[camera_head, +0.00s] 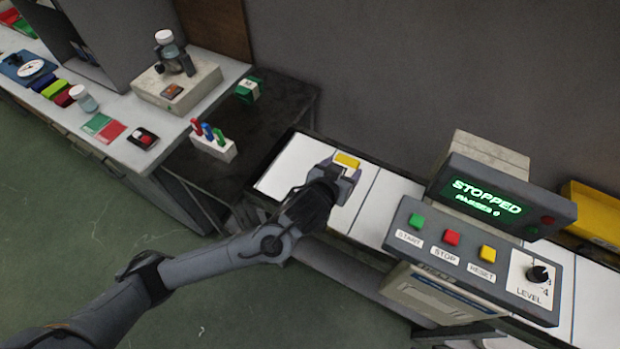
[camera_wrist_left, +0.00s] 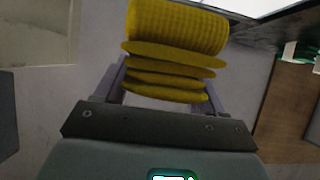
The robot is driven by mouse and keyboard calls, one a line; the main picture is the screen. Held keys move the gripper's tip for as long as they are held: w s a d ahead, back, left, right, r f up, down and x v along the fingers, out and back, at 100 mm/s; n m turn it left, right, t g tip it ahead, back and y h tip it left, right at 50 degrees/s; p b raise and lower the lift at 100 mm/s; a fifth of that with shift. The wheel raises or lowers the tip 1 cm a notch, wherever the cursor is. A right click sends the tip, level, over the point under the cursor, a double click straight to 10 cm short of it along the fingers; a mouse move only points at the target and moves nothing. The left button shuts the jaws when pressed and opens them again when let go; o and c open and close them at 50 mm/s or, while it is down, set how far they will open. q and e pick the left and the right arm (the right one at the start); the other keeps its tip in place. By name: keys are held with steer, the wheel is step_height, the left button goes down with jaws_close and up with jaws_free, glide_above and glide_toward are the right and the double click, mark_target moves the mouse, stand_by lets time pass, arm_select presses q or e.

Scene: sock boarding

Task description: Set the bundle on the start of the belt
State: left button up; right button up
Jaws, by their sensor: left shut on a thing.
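The yellow bundle (camera_head: 347,160) shows between the fingers of my left gripper (camera_head: 342,172). In the left wrist view the ribbed yellow bundle (camera_wrist_left: 177,28) has a rolled top and several folded layers below, with a finger on each side. My left gripper is shut on it. The white belt (camera_head: 292,167) runs from the middle toward the lower right, and the bundle appears over its left, near-start part. I cannot tell whether the bundle touches the belt. My right gripper is not in view.
A control console (camera_head: 470,250) with coloured buttons stands over the belt at right; its display (camera_head: 487,196) reads STOPPED. A dark table (camera_head: 275,105) holds a white rack (camera_head: 213,147) of coloured tools and a green box (camera_head: 249,89). The belt's left end is bare.

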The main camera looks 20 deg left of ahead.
arm_select(q)
steer(key=shift+w+f, duration=0.1)
steer(key=shift+f, duration=0.35)
steer(key=shift+w+a+f+b, duration=0.4)
steer(key=shift+w+a+f, duration=0.7)
steer(key=shift+a+f, duration=0.55)
steer(key=shift+w+a+f+b, duration=0.4)
steer(key=shift+w+a+f, duration=0.65)
steer(key=shift+a+f, duration=0.55)
steer(key=shift+w+a+f+b, duration=0.4)
steer(key=shift+w+a+f, duration=0.8)
steer(key=shift+f, duration=0.75)
steer(key=shift+s+f, duration=0.1)
steer(key=shift+f, duration=0.05)
steer(key=shift+f, duration=0.1)
steer(key=o, duration=1.1)
steer(key=shift+a, duration=0.1)
